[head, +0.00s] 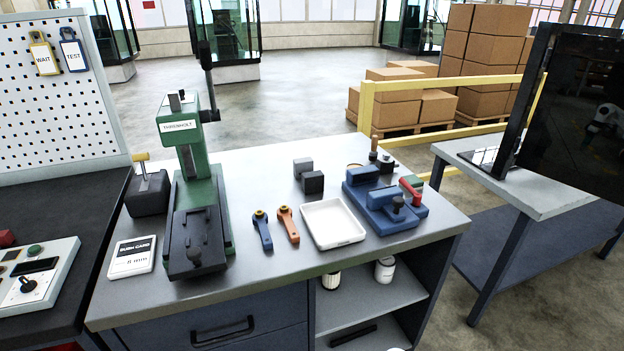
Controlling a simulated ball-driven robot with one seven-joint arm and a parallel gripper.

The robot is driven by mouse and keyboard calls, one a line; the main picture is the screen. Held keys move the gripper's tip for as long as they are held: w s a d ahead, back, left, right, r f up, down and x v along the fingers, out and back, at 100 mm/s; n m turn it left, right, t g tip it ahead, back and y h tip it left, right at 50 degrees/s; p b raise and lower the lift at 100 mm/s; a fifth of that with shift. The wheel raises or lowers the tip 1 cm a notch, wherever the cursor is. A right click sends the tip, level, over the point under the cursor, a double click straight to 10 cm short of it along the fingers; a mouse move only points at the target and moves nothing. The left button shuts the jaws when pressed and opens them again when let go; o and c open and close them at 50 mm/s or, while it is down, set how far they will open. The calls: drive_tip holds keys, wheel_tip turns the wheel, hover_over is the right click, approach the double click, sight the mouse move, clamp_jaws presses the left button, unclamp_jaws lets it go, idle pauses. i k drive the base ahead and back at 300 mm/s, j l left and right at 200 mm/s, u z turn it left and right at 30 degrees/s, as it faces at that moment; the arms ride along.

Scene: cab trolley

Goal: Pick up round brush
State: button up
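A small upright piece with a tan, wood-like handle (374,144) stands at the back right of the grey bench top, behind the blue vise. It may be the round brush, but it is too small to tell; its lower part is dark and partly hidden. My gripper is not in view.
On the bench (262,289) are a green press (195,150), a black block with a yellow-topped post (149,190), a blue handle (262,231), an orange handle (287,224), dark blocks (312,182), a white tray (333,238) and the blue vise (383,205). A monitor (585,110) stands right.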

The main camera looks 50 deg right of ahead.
sight(372, 155)
drive_tip(key=z, duration=1.35)
drive_tip(key=l+u, duration=0.1)
drive_tip(key=i+l+u, duration=0.15)
drive_tip(key=l, duration=0.2)
